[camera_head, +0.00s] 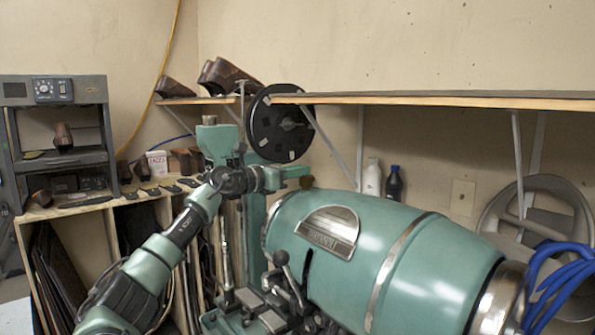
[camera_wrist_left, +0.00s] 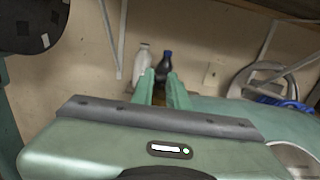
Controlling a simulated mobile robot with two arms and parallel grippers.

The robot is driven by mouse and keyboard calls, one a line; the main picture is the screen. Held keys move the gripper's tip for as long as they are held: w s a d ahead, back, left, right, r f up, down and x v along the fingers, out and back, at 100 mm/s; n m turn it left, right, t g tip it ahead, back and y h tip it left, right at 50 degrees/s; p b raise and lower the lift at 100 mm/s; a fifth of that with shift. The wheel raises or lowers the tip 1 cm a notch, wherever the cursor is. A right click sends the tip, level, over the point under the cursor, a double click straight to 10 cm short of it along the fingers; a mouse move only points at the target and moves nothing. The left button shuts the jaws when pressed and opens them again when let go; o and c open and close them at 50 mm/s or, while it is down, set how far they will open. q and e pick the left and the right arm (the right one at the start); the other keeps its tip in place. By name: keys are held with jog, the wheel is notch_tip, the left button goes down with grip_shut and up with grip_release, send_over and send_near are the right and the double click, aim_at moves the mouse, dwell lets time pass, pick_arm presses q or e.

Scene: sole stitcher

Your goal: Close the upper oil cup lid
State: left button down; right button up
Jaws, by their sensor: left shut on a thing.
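My left gripper (camera_head: 296,172) reaches over the top of the green sole stitcher (camera_head: 390,262) from the left. In the left wrist view, its two green fingers (camera_wrist_left: 160,90) are close together, with a small brownish piece between them. A small brown part (camera_head: 307,182) shows at the fingertips in the head view, just above the machine's drum. It may be the upper oil cup, but its lid is too small and too hidden by the fingers to make out. The gripper is shut on this small part. My right gripper is not in view.
A black disc wheel (camera_head: 278,124) stands close behind the left gripper. A wooden shelf (camera_head: 430,101) runs above and behind the machine, on white brackets. A white bottle (camera_head: 372,178) and a dark bottle (camera_head: 394,184) stand behind.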

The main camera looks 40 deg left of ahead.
pick_arm(q)
jog(key=shift+r, duration=0.15)
jog(key=c, duration=1.4)
grip_release()
jog(key=shift+c, duration=0.2)
jog(key=shift+o, duration=0.3)
jog(key=shift+w, duration=0.1)
jog(key=shift+f, duration=0.2)
jog(key=shift+s+a+f+b, duration=0.1)
jog(key=shift+s+b, duration=0.25)
jog(key=shift+b, duration=0.1)
jog(key=s+b, duration=0.6)
jog(key=s, duration=0.1)
jog(key=shift+a, duration=0.25)
